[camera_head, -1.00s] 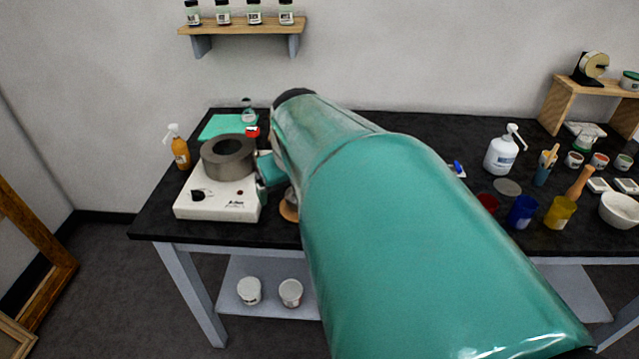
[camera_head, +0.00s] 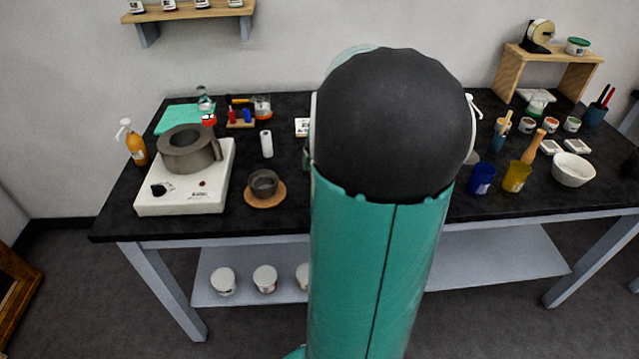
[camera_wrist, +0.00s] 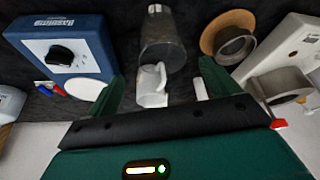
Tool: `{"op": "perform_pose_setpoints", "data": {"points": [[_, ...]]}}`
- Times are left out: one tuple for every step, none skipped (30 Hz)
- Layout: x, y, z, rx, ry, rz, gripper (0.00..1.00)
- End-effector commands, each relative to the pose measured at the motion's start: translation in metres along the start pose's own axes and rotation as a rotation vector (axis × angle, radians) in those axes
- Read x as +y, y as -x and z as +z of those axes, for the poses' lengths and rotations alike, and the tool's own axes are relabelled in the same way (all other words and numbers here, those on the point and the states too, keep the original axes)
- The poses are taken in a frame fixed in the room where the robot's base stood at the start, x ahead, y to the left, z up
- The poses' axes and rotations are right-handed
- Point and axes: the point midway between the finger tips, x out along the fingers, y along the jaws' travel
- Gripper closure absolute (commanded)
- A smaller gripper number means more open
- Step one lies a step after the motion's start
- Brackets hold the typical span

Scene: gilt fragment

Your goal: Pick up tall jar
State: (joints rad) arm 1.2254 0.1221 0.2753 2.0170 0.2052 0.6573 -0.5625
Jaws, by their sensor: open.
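In the wrist view a tall, see-through grey vessel (camera_wrist: 163,45), which looks like the tall jar, stands on the black table beyond my fingers. A white jug with a handle (camera_wrist: 152,84) is nearer, between my fingers in the picture and in front of the jar's lower end. My gripper (camera_wrist: 163,82) is open, with one green finger on each side and nothing held. I cannot tell how far the fingers are from the jug. In the head view my arm hides the gripper and the tall jar.
A blue device with a black knob (camera_wrist: 70,48) stands left in the wrist view. In the head view a white hotplate (camera_head: 190,196) bears a grey pot (camera_head: 188,150). A small dark pot (camera_head: 263,182) sits on a wooden disc. A white cylinder (camera_head: 266,144) stands behind.

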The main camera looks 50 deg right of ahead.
Motion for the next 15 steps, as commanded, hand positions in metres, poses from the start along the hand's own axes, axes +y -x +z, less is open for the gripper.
{"op": "perform_pose_setpoints", "data": {"points": [[0.0,-0.007,0.001,-0.002,-0.001,-0.001,0.12],[0.001,-0.009,0.001,-0.002,-0.001,-0.001,0.12],[0.001,-0.012,0.001,-0.001,-0.001,0.0,0.12],[0.001,-0.014,0.001,0.0,0.0,0.0,0.12],[0.001,-0.015,0.001,0.0,0.0,0.0,0.12],[0.001,-0.018,0.001,-0.001,0.0,0.0,0.12],[0.0,-0.021,0.001,-0.002,0.0,0.0,0.12],[-0.001,-0.025,0.002,-0.002,0.001,-0.001,0.12],[-0.002,-0.03,0.002,-0.002,0.001,-0.002,0.12],[-0.002,-0.036,0.002,-0.003,0.0,-0.003,0.12],[-0.003,-0.041,0.002,-0.004,0.0,-0.003,0.12],[-0.004,-0.047,0.002,-0.003,0.001,-0.002,0.12],[-0.004,-0.052,0.002,-0.003,0.001,-0.003,0.12],[-0.004,-0.056,0.002,-0.003,0.0,-0.002,0.12],[-0.004,-0.06,0.001,-0.001,0.0,-0.001,0.12]]}}
